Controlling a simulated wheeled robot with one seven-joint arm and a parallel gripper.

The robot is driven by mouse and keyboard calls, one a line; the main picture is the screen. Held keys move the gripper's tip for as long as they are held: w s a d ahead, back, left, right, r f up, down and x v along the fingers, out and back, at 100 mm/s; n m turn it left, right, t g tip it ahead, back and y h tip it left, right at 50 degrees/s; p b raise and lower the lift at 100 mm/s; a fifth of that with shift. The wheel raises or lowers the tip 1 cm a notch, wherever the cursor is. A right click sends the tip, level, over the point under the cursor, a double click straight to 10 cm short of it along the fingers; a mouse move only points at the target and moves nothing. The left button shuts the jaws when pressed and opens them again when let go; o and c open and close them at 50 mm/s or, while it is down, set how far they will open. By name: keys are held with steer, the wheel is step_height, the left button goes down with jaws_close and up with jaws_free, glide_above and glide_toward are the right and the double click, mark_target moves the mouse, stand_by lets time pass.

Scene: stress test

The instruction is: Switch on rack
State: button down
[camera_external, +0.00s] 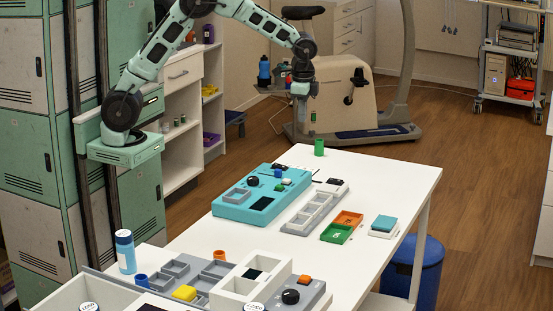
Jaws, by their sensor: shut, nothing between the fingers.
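A grey rack (290,229) with several square slots lies on the white table. A small white block with black parts (333,186) sits at its far end; I cannot tell whether it is a switch or how it is set. A teal device (237,212) with a black knob and small buttons lies left of the rack. My gripper (301,116) hangs down in the air past the far end of the table, well away from the rack and the teal device. It is shut and empty, touching nothing that I can make out.
A green cylinder (319,147) stands at the table's far edge. Orange (347,218) and green (336,233) trays and a teal-topped block (384,223) lie right of the rack. A blue bottle (125,252) and a grey box with a black knob (291,297) are nearer. Bare table (395,180) lies at right.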

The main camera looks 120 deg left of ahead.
steer(key=m, duration=0.2)
glide_above(332, 179)
steer(key=s, duration=0.1)
step_height(332, 179, down, 3)
steer(key=shift+h, duration=0.4)
steer(key=f, duration=0.5)
steer(key=f+p, duration=0.1)
steer(key=f, duration=0.3)
steer(key=w+f+p, duration=0.1)
steer(key=f, duration=0.4)
steer(key=shift+d+f, duration=0.15)
steer(key=shift+f, duration=0.15)
